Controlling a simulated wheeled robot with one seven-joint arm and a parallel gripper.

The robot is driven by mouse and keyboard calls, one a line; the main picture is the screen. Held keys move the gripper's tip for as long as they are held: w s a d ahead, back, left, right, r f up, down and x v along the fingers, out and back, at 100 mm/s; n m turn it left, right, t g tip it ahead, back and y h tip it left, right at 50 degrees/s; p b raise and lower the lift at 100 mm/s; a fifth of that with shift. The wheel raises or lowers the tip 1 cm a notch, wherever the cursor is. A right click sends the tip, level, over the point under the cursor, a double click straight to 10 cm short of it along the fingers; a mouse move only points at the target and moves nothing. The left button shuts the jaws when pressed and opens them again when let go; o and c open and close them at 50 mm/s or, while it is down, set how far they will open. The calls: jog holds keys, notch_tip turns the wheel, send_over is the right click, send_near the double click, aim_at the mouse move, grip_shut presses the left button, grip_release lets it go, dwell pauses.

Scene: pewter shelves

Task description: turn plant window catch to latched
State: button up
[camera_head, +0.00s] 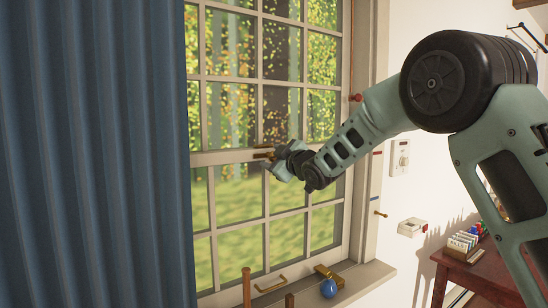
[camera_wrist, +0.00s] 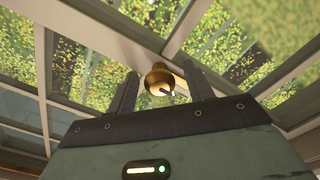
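The window catch shows as a small brass piece (camera_head: 263,154) on the meeting rail of the sash window. In the wrist view its round brass knob (camera_wrist: 158,78) lies between my two fingers, with a visible gap on each side. My gripper (camera_head: 275,162) is at the rail, right by the catch. In the wrist view my gripper (camera_wrist: 162,88) is open, its fingers spread around the knob. The far end of the catch is hidden, so I cannot tell which way it is turned.
A blue curtain (camera_head: 95,150) covers the window's left side. The sill (camera_head: 360,282) below carries a blue ball-shaped thing (camera_head: 328,288) and a brass piece (camera_head: 328,272). A red-brown table (camera_head: 490,272) with small boxes stands at lower right. White switches (camera_head: 401,158) are on the wall.

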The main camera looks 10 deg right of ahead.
jog(key=c, duration=0.9)
jog(key=shift+m, duration=0.3)
jog(key=m+b, duration=0.1)
jog(key=m, duration=0.1)
jog(key=shift+f+m+b, duration=0.1)
jog(key=shift+m+b, duration=0.2)
jog(key=shift+m, duration=0.1)
jog(key=m+b, duration=0.1)
jog(key=m, duration=0.4)
jog(key=shift+m, duration=0.3)
jog(key=m, duration=0.4)
jog(key=shift+m, duration=0.3)
jog(key=shift+m+b, duration=0.35)
jog(key=shift+m, duration=1.65)
